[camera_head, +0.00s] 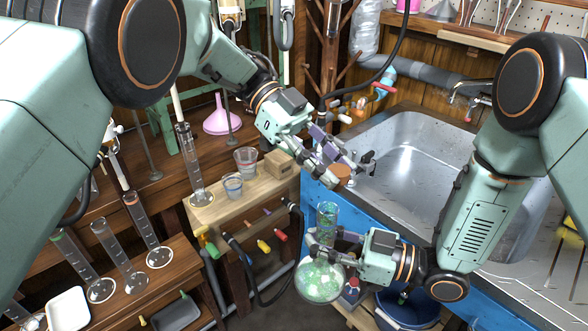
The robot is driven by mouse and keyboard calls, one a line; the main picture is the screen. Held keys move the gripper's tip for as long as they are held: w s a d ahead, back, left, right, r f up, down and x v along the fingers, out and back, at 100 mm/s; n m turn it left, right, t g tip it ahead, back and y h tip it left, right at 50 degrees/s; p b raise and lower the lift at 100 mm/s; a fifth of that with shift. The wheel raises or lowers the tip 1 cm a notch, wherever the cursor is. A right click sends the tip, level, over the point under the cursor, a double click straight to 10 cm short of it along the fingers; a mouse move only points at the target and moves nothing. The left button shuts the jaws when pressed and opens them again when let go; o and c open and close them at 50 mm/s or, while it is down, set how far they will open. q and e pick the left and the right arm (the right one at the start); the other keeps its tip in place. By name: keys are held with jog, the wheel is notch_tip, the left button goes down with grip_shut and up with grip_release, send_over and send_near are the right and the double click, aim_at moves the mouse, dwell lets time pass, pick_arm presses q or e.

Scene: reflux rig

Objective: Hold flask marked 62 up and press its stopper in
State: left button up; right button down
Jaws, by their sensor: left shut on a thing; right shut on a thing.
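A round flask (321,281) with green-tinted contents hangs at the lower middle, its glass neck (327,212) pointing up. No number is readable on it. My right gripper (322,243) comes in from the right and is shut around the flask's neck, holding it roughly upright. My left gripper (343,170) is above the flask and slightly right of its mouth. It is shut on an orange-brown stopper (342,172), partly hidden by the fingers. The stopper is apart from the neck, with a clear gap between them in the picture.
A metal sink (420,150) in a blue-fronted bench (355,212) lies behind and right. A wooden stand (215,207) left of the flask carries a cylinder, small beakers and a small box. A blue bucket (408,312) stands below right. Several tall cylinders (118,255) stand at left.

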pick_arm(q)
jog(key=shift+m+g+y, duration=0.3)
jog(key=shift+m, duration=0.1)
jog(key=s+r, duration=0.1)
jog(key=s+a+r, duration=0.1)
jog(key=r, duration=0.1)
jog(key=shift+s+a, duration=0.3)
jog(key=shift+s, duration=0.1)
pick_arm(e)
jog(key=shift+r, duration=0.1)
pick_arm(q)
jog(key=shift+w+d+f, duration=0.1)
jog(key=shift+f, duration=0.4)
notch_tip(320, 180, down, 3)
jog(key=shift+r, duration=0.1)
jog(key=shift+f, duration=1)
dwell(1.3)
jog(key=o, duration=1.2)
